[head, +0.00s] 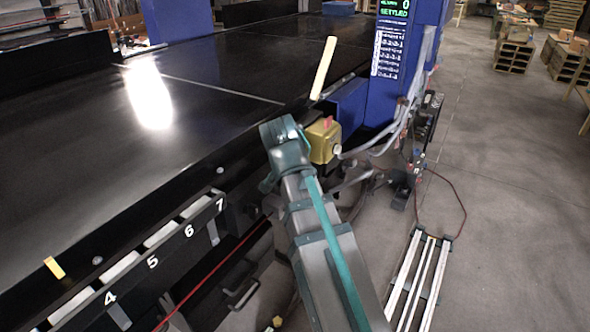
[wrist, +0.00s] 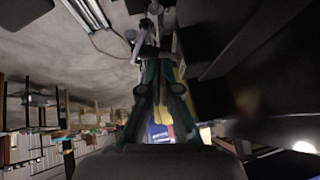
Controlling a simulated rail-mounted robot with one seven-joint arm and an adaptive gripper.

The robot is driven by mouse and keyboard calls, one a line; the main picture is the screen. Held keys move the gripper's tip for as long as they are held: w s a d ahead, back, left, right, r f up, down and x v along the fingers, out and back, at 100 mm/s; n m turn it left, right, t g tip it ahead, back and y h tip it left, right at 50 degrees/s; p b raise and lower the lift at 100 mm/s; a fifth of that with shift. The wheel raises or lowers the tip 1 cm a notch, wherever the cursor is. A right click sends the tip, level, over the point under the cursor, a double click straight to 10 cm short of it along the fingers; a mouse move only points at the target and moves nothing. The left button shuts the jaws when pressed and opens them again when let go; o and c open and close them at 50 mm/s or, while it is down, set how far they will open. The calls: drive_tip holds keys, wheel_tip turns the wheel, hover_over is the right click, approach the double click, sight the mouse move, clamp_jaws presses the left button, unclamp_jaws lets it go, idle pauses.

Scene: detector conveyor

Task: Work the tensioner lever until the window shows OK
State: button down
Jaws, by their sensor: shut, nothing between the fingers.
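A long cream lever (head: 323,68) stands tilted, its top leaning right, at the conveyor's far right edge beside a blue housing. Which mechanism it belongs to is hidden at its foot. A window reading OK is not discernible. My arm reaches up from the bottom of the head view and ends in a teal and grey part below and left of the lever, apart from it. My fingertips are not clear there. In the wrist view my gripper (wrist: 161,75) shows teal fingers, shut and empty. Yellow and blue surfaces show past them, blurred.
A yellow box (head: 323,141) with a red top sits close right of my arm's end. A blue column (head: 398,75) carries a green-lettered display (head: 394,9) reading SETTLED. Cables hang beside it. Numbered slots (head: 152,263) line the conveyor's near side. Open floor lies right.

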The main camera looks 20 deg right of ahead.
drive_tip(key=s+d+v, duration=0.1)
drive_tip(key=v, duration=1.2)
drive_tip(key=shift+s+d+f, duration=0.25)
drive_tip(key=shift+s+f, duration=0.05)
